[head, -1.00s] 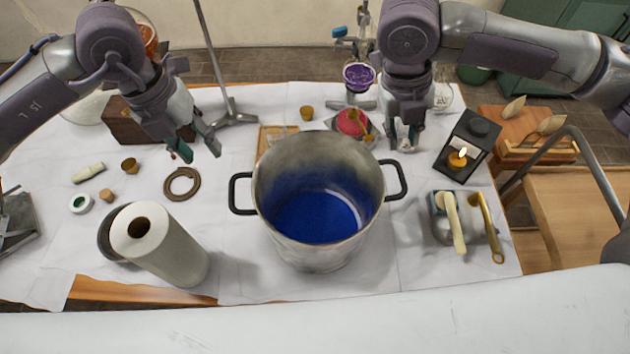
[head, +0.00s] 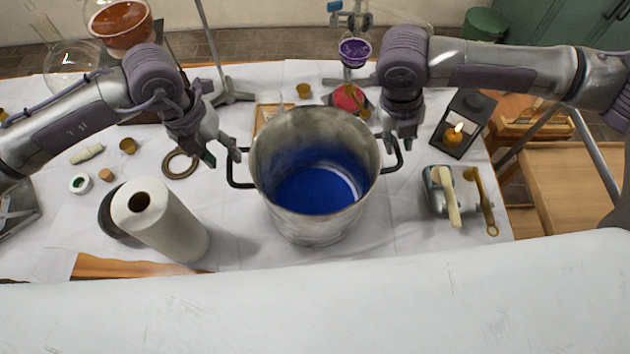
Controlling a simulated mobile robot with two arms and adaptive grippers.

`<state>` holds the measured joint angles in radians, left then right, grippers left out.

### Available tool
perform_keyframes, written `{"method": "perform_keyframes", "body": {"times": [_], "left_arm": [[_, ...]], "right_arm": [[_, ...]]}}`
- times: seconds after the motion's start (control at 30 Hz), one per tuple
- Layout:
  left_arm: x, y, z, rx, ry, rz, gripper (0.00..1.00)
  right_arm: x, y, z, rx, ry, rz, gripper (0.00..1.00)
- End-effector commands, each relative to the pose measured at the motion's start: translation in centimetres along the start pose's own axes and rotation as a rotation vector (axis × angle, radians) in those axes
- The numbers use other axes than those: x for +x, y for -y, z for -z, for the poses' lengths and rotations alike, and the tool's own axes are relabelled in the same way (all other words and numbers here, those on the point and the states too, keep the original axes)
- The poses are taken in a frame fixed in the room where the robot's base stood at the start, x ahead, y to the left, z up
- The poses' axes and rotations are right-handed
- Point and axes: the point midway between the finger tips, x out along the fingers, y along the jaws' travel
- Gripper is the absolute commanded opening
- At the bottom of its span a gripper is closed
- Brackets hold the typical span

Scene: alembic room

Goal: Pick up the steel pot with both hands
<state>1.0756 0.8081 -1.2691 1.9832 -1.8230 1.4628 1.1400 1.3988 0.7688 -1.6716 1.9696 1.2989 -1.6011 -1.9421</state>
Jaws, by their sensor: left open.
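The steel pot (head: 310,225) stands upright on the white-covered table, blue inside, with a black loop handle on each side. My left gripper (head: 222,157) is open just above and left of the left handle (head: 231,178), with its fingertips close to it. My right gripper (head: 399,146) is at the right handle (head: 397,162), with its fingers spread and the handle's upper part partly hidden by them. Whether either gripper touches its handle cannot be told.
A paper towel roll (head: 160,225) stands left of the pot. A brush-like tool (head: 447,197) lies on the right, below a lit candle (head: 453,135).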

Motion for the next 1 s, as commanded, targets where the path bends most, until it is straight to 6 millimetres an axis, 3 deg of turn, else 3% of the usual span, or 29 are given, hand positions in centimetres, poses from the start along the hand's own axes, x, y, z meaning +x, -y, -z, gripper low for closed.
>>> {"method": "perform_keyframes", "body": {"times": [0.23,0.67,0.8,0.9,1.0], "left_arm": [[3.2,0.0,0.0,0.001,-0.001,0.000,0.42],[4.0,0.0,0.0,0.001,0.000,0.000,0.42],[4.0,0.0,0.0,0.001,0.000,0.000,0.19],[3.9,0.0,0.0,0.001,0.000,0.000,0.02],[3.9,0.0,0.0,0.001,0.000,0.000,0.00]], "right_arm": [[3.2,0.0,0.0,0.000,0.000,0.000,0.25],[4.0,0.0,0.0,0.000,0.001,0.000,0.25],[3.9,0.0,0.0,0.000,0.001,0.000,0.02],[3.9,0.0,0.0,0.000,0.001,0.000,0.00],[3.9,0.0,0.0,0.000,0.001,0.000,0.00]]}}
